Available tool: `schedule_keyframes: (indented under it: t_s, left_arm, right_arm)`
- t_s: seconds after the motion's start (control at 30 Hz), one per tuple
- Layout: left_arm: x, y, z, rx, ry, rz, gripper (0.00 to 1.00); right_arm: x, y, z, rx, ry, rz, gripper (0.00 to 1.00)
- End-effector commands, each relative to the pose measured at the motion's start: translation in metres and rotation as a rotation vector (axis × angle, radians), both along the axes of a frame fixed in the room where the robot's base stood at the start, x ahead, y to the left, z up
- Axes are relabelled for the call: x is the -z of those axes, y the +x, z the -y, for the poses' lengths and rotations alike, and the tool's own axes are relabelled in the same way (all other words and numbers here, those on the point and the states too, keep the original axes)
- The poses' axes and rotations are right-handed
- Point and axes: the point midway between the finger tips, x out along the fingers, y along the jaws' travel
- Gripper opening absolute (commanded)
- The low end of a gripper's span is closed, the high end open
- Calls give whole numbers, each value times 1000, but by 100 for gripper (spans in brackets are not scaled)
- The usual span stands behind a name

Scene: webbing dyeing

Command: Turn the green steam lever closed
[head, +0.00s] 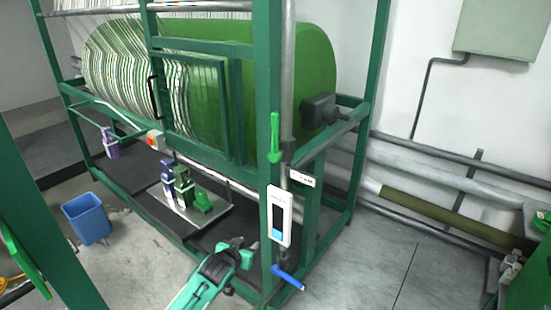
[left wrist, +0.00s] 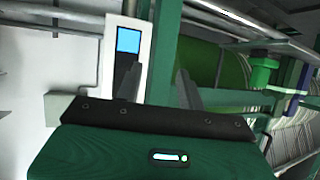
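The green steam lever (head: 274,137) stands upright on a grey vertical pipe at the near corner post of the green machine frame. My left gripper (head: 243,250) is low in front of the frame, well below the lever and a little to its left. In the left wrist view its two dark fingers (left wrist: 158,88) stand apart with nothing seen between them. My right gripper is not seen.
A white panel with a blue display (head: 279,215) hangs on the corner post; it also shows in the left wrist view (left wrist: 128,50). A blue lever (head: 287,277) sits below it. A blue bucket (head: 88,219) is left.

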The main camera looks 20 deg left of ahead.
Motion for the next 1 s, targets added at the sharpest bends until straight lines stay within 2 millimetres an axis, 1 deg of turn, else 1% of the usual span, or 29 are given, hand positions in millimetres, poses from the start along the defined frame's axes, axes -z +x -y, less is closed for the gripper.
schedule_keyframes:
  t_s: [0.03,0.07,0.1,0.17,0.2,0.3,0.33,0.4,0.43,0.5,0.6,0.67,0.77,1.0]
  left_arm:
    - [-74,10,5,11,-9,78,39]
    - [-108,13,7,16,-16,118,39]
    - [-152,14,12,25,-24,169,39]
    - [-212,11,18,40,-37,238,39]
    - [-247,6,22,49,-45,281,39]
    - [-315,-7,31,71,-58,365,39]
    - [-330,-11,33,76,-60,383,39]
    - [-355,-19,37,86,-67,417,39]
    - [-362,-22,38,89,-68,427,39]
    - [-372,-25,40,93,-70,440,39]
    - [-376,-22,41,94,-72,444,39]
    - [-377,-16,42,94,-73,445,39]
    - [-378,-2,44,93,-73,443,39]
    - [-379,41,51,94,-72,443,39]
  right_arm:
    - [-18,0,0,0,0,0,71]
    - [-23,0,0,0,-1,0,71]
    - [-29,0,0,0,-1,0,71]
    - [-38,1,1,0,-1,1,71]
    - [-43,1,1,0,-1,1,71]
    - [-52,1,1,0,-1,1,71]
    - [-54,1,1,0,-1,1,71]
    - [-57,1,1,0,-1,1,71]
    - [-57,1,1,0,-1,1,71]
    - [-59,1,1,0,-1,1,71]
    - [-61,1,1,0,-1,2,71]
    - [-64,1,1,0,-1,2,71]
    - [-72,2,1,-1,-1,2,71]
    - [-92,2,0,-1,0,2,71]
